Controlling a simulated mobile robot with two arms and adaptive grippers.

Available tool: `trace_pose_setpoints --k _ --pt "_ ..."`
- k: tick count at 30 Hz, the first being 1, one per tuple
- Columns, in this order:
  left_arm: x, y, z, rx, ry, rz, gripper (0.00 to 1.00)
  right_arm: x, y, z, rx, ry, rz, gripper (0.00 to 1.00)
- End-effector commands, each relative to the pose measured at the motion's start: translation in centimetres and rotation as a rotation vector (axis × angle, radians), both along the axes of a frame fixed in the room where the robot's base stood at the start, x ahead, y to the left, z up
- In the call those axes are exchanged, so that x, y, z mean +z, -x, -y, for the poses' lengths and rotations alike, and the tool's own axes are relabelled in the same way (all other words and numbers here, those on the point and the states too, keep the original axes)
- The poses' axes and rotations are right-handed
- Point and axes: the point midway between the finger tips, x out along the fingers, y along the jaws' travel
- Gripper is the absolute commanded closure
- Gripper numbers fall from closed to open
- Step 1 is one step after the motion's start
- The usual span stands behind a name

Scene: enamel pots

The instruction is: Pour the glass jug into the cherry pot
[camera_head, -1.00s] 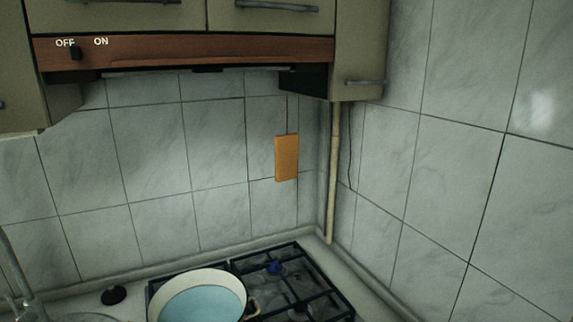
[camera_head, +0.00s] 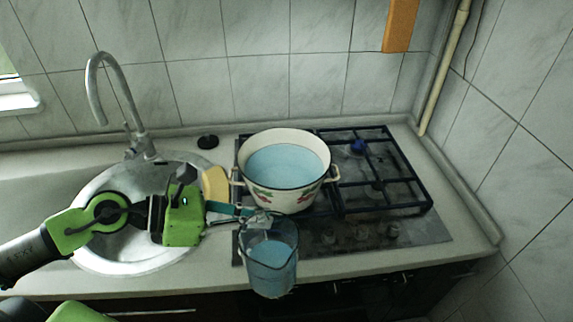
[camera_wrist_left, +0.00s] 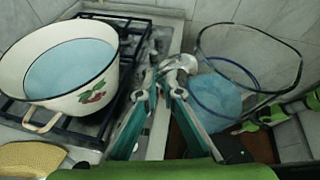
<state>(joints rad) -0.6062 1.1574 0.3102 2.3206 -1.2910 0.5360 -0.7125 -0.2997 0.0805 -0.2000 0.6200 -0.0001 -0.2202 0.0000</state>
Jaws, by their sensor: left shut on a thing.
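The cherry pot (camera_head: 283,199), cream enamel with a dark rim and painted cherries, stands on the left part of the hob and holds pale blue liquid. It also shows at the left of the left wrist view (camera_wrist_left: 98,92). The glass jug (camera_head: 269,265), clear and part filled with blue liquid, is upright in front of the pot, at the counter's front edge. My left gripper (camera_head: 258,218) comes from the left and is shut on the jug near its top. In the left wrist view the jug (camera_wrist_left: 270,98) is right of the fingers. My right gripper is not in view.
The gas hob (camera_head: 385,190) has black grates, with its right side empty. A round steel sink (camera_head: 125,255) with a tall tap (camera_head: 100,85) lies left. A yellow sponge (camera_head: 215,187) sits between sink and pot. A tiled wall closes the right side.

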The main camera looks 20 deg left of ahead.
Motion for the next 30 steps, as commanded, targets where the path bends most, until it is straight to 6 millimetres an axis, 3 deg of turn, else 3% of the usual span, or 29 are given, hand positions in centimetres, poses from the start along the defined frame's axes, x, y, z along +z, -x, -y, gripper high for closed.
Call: trace_pose_setpoints --k 30 --pt "0.91 0.02 -0.34 -0.004 0.008 0.029 1.0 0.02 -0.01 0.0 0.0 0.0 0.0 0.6"
